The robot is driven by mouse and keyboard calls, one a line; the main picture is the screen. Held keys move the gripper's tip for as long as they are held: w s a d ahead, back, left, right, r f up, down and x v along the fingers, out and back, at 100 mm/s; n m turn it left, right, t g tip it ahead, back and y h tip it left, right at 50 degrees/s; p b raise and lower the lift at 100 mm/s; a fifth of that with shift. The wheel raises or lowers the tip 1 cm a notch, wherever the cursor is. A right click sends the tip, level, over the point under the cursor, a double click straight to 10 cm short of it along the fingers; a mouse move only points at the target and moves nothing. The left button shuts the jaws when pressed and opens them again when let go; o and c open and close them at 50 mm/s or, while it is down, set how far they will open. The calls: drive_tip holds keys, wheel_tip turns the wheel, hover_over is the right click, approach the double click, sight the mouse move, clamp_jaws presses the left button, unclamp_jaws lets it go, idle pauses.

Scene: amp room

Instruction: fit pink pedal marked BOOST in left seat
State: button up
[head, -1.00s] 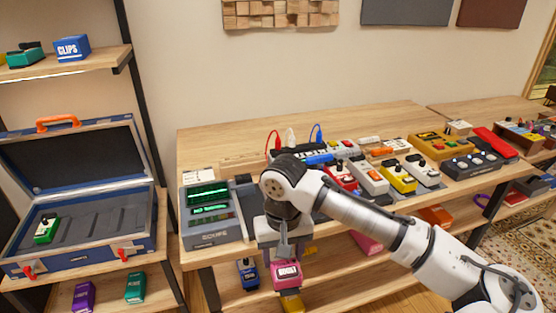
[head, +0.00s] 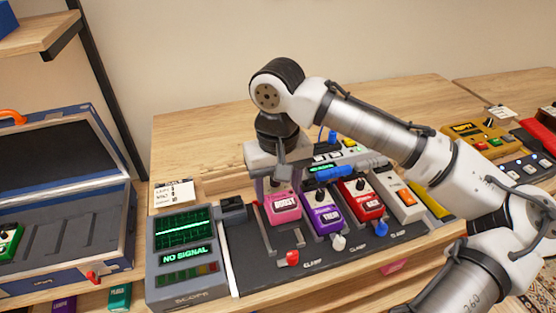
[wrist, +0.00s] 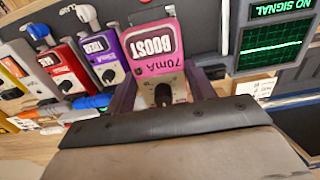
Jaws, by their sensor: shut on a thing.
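The pink pedal marked BOOST (head: 283,208) is between the fingers of my gripper (head: 278,190). It is at the left end of the dark pedal board (head: 250,262), over the left seat. I cannot tell whether its base touches the board. In the wrist view the pink pedal (wrist: 152,46) shows its label, and my gripper (wrist: 163,90) is shut on its sides. A red clamp lever (head: 292,258) stands in front of that seat. The seat floor under the pedal is hidden.
A purple pedal (head: 325,215) and a red pedal (head: 360,200) sit to the right on the board. The scope (head: 181,252), reading NO SIGNAL, stands at the left. A dark jack block (head: 232,208) is close left of the pink pedal. Blue plugs (head: 335,172) are behind.

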drive_tip(key=shift+w, duration=0.4)
drive_tip(key=shift+s+f+b, duration=0.15)
drive_tip(key=shift+f+b, duration=0.45)
drive_tip(key=shift+b, duration=0.15)
wheel_tip(320, 180, down, 4)
drive_tip(key=b, duration=0.3)
drive_tip(key=shift+r+b, duration=0.1)
drive_tip(key=shift+b, duration=0.3)
drive_tip(key=shift+f+b, duration=0.3)
drive_tip(key=shift+f, duration=0.6)
drive_tip(key=shift+p, duration=0.55)
drive_tip(key=shift+f, duration=0.9)
idle(0.8)
drive_tip(key=o, duration=1.5)
